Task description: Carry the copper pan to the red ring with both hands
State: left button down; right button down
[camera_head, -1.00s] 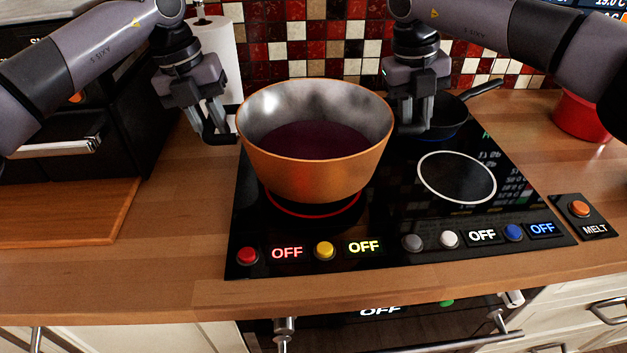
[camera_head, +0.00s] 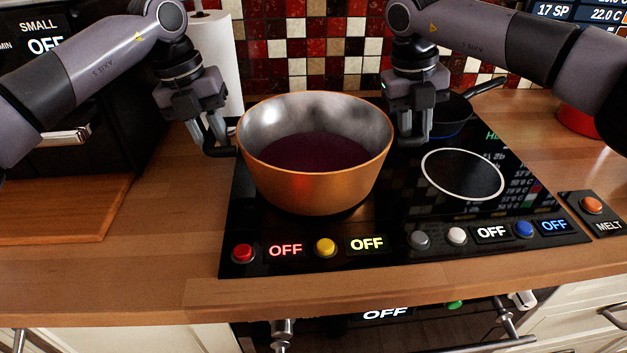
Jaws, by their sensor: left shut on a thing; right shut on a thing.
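The copper pan (camera_head: 315,192) is upright over the left front part of the black hob (camera_head: 238,231), with dark purple contents (camera_head: 318,153) inside. Its base is at or very near the glass; I cannot tell whether it touches. The red ring is hidden behind the pan now. My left gripper (camera_head: 225,150) is shut on the pan at the left side of its rim. My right gripper (camera_head: 402,142) is shut on the pan at the right side. The exact finger contact is partly hidden at both sides.
A dark frying pan (camera_head: 450,115) stands behind my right gripper. A white-ringed zone (camera_head: 462,174) to the right is bare. Several buttons, including a red one (camera_head: 243,252), line the hob's front. A paper roll (camera_head: 220,60) and a cutting board (camera_head: 60,208) are at left.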

pick_arm(q)
jog(key=shift+a+f, duration=0.2)
jog(key=shift+f, duration=0.05)
pick_arm(e)
jog(key=shift+d+f, duration=0.2)
pick_arm(q)
jog(key=c, duration=1.3)
grip_release()
jog(key=shift+f, duration=0.1)
pick_arm(e)
jog(key=c, duration=1.3)
grip_release()
jog(key=shift+f, duration=0.1)
pick_arm(q)
jog(key=o, duration=0.3)
pick_arm(e)
jog(key=o, duration=0.3)
pick_arm(q)
jog(key=shift+o, duration=0.2)
jog(key=shift+d, duration=0.1)
pick_arm(e)
jog(key=shift+o, duration=0.2)
jog(key=shift+a, duration=0.1)
